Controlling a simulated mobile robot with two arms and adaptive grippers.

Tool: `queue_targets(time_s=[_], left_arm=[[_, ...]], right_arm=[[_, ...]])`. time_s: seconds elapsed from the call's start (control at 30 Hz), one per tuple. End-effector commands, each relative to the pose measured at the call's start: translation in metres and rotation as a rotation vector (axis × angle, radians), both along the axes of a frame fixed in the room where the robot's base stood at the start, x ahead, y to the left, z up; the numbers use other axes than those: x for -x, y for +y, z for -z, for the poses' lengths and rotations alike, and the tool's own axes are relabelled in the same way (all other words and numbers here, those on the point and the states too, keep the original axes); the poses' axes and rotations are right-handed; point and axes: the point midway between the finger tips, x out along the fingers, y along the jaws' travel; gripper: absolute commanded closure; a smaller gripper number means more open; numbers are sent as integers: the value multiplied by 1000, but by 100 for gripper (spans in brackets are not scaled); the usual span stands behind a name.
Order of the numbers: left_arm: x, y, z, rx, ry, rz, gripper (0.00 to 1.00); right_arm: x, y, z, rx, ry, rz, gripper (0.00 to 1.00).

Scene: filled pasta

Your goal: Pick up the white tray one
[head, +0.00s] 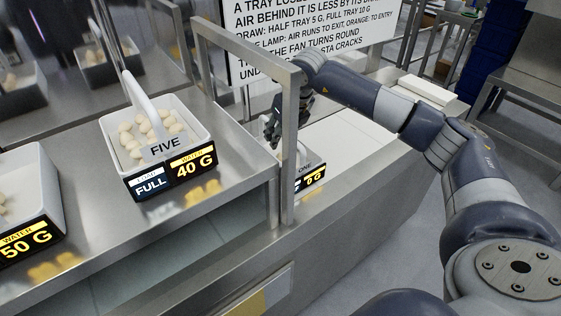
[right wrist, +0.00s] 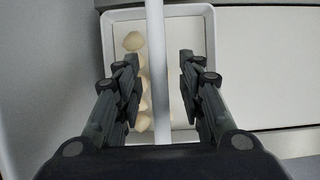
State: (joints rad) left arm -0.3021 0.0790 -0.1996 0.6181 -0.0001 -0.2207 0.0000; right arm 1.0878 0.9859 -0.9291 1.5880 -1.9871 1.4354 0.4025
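The white tray one (head: 306,168) stands behind the metal frame post in the head view, mostly hidden by the post and my right gripper. Its front shows "ONE" and a yellow "0 G" display. In the right wrist view the tray (right wrist: 122,15) is seen from above, with several pale pasta pieces (right wrist: 133,41) along its left side. Its white handle (right wrist: 156,60) runs between the fingers of my right gripper (right wrist: 157,77). The fingers are open, with a gap on each side of the handle. The right gripper (head: 273,132) hangs over the tray. My left gripper is not in view.
Tray five (head: 196,133), holding pasta and labelled "FULL" and "40 G", stands on the steel counter (head: 225,205) to the left. Another tray (head: 52,205) shows "50 G". The metal frame (head: 288,150) stands close beside my right gripper. A sign (head: 300,30) is behind.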

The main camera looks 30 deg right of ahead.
Motion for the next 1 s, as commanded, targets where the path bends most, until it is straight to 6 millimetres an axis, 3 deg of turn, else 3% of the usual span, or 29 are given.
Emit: queue_targets(time_s=[0.17,0.33,0.77,0.87,1.0], left_arm=[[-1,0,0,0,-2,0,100],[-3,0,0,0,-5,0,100],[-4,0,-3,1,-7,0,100],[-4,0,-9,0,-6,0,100],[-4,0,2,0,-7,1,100]], right_arm=[[0,0,0,0,0,0,64],[0,0,0,0,0,0,100],[-1,0,-3,0,-2,0,100],[-1,0,-10,0,-3,0,100],[-2,0,-34,-2,-10,0,100]])
